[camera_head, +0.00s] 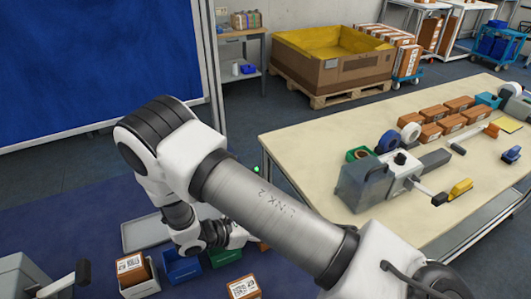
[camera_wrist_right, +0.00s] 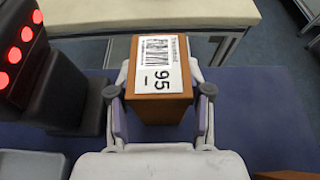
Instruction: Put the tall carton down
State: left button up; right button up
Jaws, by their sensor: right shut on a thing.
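In the right wrist view a brown carton (camera_wrist_right: 160,105) with a white label, a barcode and the number 95 sits between the fingers of my right gripper (camera_wrist_right: 160,122). The gripper is shut on the carton's sides, with the label facing the camera. In the head view my right arm crosses the picture, and its gripper is mostly hidden behind the arm. My left gripper is in neither view.
A black device with red lights (camera_wrist_right: 27,45) stands left of the carton. In the head view, a labelled box (camera_head: 137,272), a blue bin (camera_head: 181,266), a green bin (camera_head: 224,257) and another labelled carton (camera_head: 243,287) sit low. The beige table (camera_head: 300,160) is right.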

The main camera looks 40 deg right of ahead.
jog(key=shift+s+f+b, duration=0.15)
jog(key=shift+f+b, duration=0.05)
jog(key=shift+b, duration=0.1)
jog(key=o, duration=1.4)
jog(key=shift+c, duration=0.2)
jog(key=shift+r, duration=0.15)
jog(key=shift+w+a+r+p, duration=0.15)
jog(key=shift+w+p, duration=0.05)
jog(key=shift+p, duration=0.1)
jog(key=b+v, duration=0.1)
jog(key=v, duration=0.2)
jog(key=shift+w+a, duration=0.1)
jog(key=shift+w, duration=0.1)
jog(key=p+v, duration=0.3)
jog(key=p, duration=0.1)
jog(key=shift+a+r, duration=0.25)
jog(key=shift+a, duration=0.15)
